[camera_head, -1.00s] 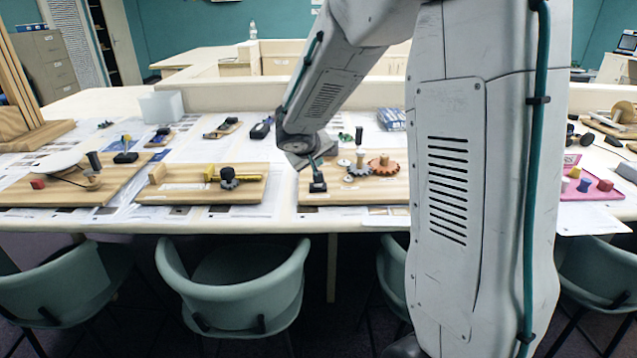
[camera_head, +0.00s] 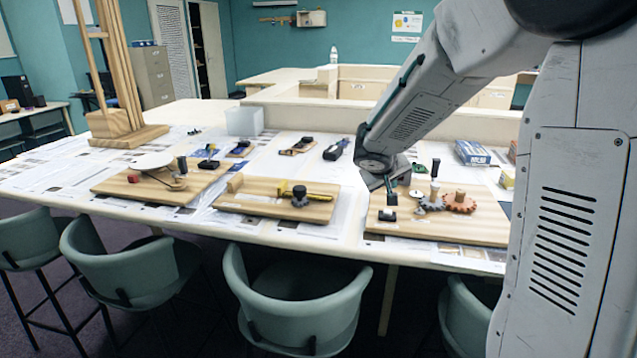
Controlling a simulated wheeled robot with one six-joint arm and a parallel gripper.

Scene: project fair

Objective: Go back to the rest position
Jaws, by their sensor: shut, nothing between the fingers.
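My white arm comes in from the upper right and bends down over the wooden board with gears (camera_head: 460,228). My gripper (camera_head: 391,193) is at its lower end, small and dark, pointing down above the left part of that board. It looks shut, with nothing seen in it. A small black block (camera_head: 388,215) on the board is just below it; I cannot tell whether they touch. An orange gear (camera_head: 460,202) and a grey gear (camera_head: 431,203) are to its right. My arm hides the table's right side.
A board with a yellow part (camera_head: 312,195) and a board with a white disc (camera_head: 150,160) lie to the left. A tall wooden frame (camera_head: 117,120) and a translucent bin (camera_head: 244,122) stand farther back. Green chairs (camera_head: 300,300) line the front edge. A blue box (camera_head: 471,153) is behind the gears.

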